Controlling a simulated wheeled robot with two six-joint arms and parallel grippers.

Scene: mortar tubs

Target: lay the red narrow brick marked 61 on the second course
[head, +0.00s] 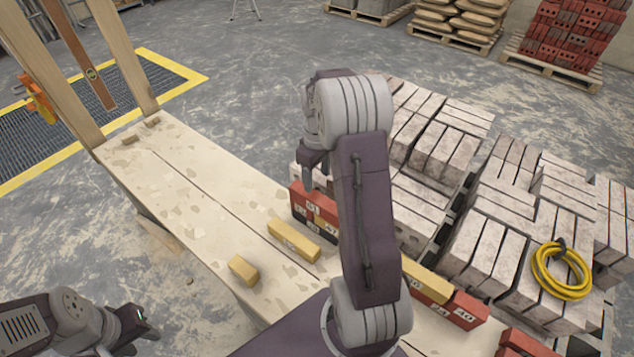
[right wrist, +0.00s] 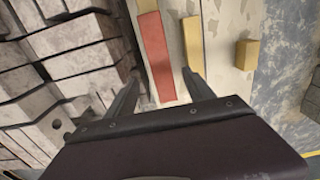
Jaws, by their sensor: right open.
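A red brick (head: 301,193) with a white label that seems to read 61 lies on top of other labelled bricks at the right edge of the board in the head view. In the right wrist view a long red brick (right wrist: 157,57) lies just ahead of the fingers. My right gripper (head: 314,168) is open and empty, close above the red brick's far end; its fingers also show in the right wrist view (right wrist: 163,90). My right arm hides part of the brick row. My left gripper (head: 142,322) is at lower left, away from the bricks, its jaw opening unclear.
A long yellow brick (head: 294,240) and a short yellow brick (head: 243,270) lie on the pale board (head: 180,185). Beyond my arm are a yellow brick (head: 425,278) and a red brick marked 40 (head: 468,308). Grey block stacks (head: 480,250) with a yellow hose coil (head: 561,270) crowd the right.

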